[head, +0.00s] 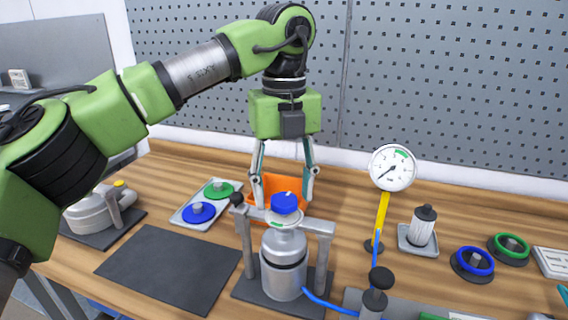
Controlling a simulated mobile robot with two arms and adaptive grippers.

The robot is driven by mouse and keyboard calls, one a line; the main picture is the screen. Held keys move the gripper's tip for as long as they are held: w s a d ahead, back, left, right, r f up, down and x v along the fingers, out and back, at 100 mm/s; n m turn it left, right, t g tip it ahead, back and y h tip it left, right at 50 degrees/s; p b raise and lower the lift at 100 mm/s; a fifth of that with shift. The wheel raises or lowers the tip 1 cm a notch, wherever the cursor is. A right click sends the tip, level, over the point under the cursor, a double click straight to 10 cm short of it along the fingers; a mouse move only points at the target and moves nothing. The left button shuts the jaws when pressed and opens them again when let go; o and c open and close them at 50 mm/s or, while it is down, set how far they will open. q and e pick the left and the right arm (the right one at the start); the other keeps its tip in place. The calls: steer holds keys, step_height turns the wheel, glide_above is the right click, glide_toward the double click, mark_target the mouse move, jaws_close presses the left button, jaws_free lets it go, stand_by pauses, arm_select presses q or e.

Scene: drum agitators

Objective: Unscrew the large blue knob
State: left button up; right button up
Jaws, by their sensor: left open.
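The large blue knob (285,203) sits on top of a silver metal vessel (284,264), which stands upright in a grey frame (325,228) on a dark base. My left gripper (283,198) points down from above with its two fingers spread, one on each side of the knob in the picture. A gap shows between each finger and the knob, and the fingertips appear level with or behind it. I cannot tell the exact depth. My right gripper is not in view.
An orange bin (274,188) stands behind the vessel. A pressure gauge (392,168) on a yellow post stands to the right. A tray (186,217) with blue and green discs lies left. A dark mat (168,268) is bare. Blue and green rings lie right.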

mark_target(284, 198)
arm_select(q)
step_height(284, 198, up, 11)
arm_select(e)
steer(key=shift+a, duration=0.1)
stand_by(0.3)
